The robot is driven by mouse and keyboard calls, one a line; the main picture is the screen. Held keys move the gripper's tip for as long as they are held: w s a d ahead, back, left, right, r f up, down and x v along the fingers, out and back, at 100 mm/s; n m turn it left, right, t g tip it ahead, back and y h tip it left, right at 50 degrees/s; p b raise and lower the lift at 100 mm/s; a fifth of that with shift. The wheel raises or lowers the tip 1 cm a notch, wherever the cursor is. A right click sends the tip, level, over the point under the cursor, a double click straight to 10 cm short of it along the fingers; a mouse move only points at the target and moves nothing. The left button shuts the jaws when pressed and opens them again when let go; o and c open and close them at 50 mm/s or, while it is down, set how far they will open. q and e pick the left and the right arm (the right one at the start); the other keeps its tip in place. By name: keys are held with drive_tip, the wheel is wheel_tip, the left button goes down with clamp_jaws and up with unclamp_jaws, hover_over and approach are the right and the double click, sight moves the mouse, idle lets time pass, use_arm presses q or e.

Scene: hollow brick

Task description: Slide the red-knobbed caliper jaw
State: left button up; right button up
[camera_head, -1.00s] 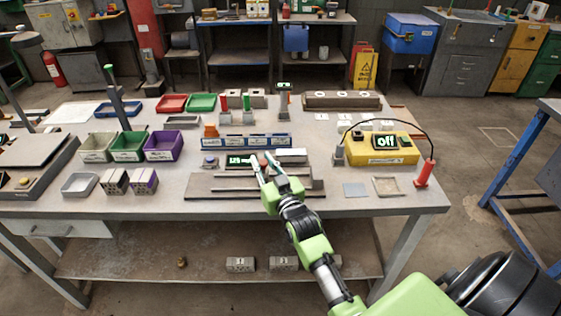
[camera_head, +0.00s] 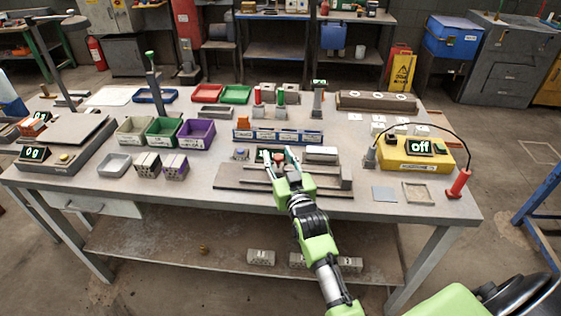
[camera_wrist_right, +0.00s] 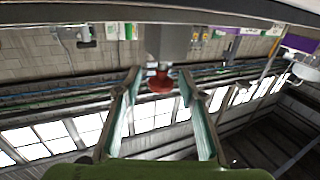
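The caliper (camera_head: 232,177) is a long grey-brown bench device with rails, near the front middle of the table. Its lit display (camera_head: 264,155) is partly covered by my right gripper, so I cannot read it in full. The red knob (camera_head: 278,158) of the jaw shows between the fingers of my right gripper (camera_head: 281,154). In the right wrist view the red knob (camera_wrist_right: 160,82) hangs below a grey block (camera_wrist_right: 168,45), between the open fingertips (camera_wrist_right: 161,72), with a gap on each side. My left gripper is out of view.
A blue-edged rack (camera_head: 278,136) stands just behind the caliper. A yellow box (camera_head: 412,153) reading "off" is to the right, with a cable to a red-handled probe (camera_head: 459,184). Green and purple bins (camera_head: 195,134) stand left. The table front right of the caliper holds flat plates (camera_head: 384,194).

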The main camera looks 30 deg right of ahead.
drive_tip(key=s+a, duration=0.2)
drive_tip(key=s, duration=0.9)
drive_tip(key=shift+s, duration=0.4)
